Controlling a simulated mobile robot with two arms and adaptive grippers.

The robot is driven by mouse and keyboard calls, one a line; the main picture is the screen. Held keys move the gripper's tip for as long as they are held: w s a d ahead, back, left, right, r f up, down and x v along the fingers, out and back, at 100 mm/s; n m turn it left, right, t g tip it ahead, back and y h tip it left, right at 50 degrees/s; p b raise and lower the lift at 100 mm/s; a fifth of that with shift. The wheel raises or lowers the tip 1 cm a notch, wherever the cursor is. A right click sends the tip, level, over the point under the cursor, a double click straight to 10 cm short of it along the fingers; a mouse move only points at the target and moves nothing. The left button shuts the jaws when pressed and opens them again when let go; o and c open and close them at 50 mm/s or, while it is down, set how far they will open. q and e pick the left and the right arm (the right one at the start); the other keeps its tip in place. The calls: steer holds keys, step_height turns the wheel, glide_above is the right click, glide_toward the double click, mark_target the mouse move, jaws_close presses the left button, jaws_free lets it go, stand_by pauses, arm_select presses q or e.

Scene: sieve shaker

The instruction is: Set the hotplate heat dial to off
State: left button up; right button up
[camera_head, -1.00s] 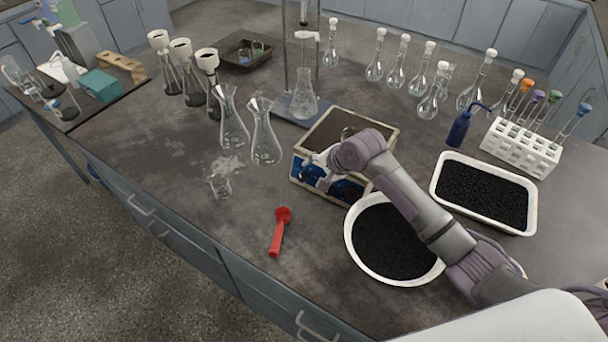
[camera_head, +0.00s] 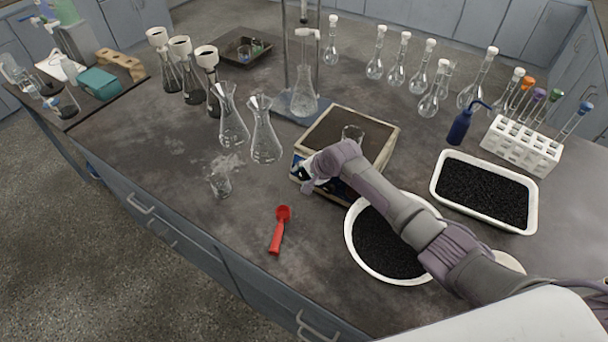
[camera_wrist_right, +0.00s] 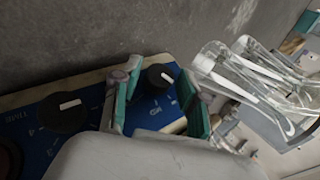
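The hotplate (camera_head: 384,158) is a box with a dark top and a blue front panel, in the middle of the bench. My right gripper (camera_head: 312,176) is at its front left corner and hides most of the panel. In the right wrist view, the blue panel (camera_wrist_right: 30,142) carries a black dial with a white mark (camera_wrist_right: 160,76), which appears between the two open fingers of my right gripper (camera_wrist_right: 155,90). Contact cannot be told. A second black dial (camera_wrist_right: 65,110) is left of the fingers. My left gripper is not in view.
A glass beaker (camera_head: 352,136) stands on the hotplate. A white bowl of black grains (camera_head: 352,240) is under my right arm. Conical flasks (camera_head: 265,140), a small beaker (camera_head: 220,184) and a red scoop (camera_head: 279,230) are to the left. A white tray (camera_head: 532,205) is at right.

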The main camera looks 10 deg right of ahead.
jaws_close()
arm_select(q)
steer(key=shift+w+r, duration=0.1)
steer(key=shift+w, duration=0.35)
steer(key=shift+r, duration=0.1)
arm_select(e)
steer(key=shift+r, duration=0.1)
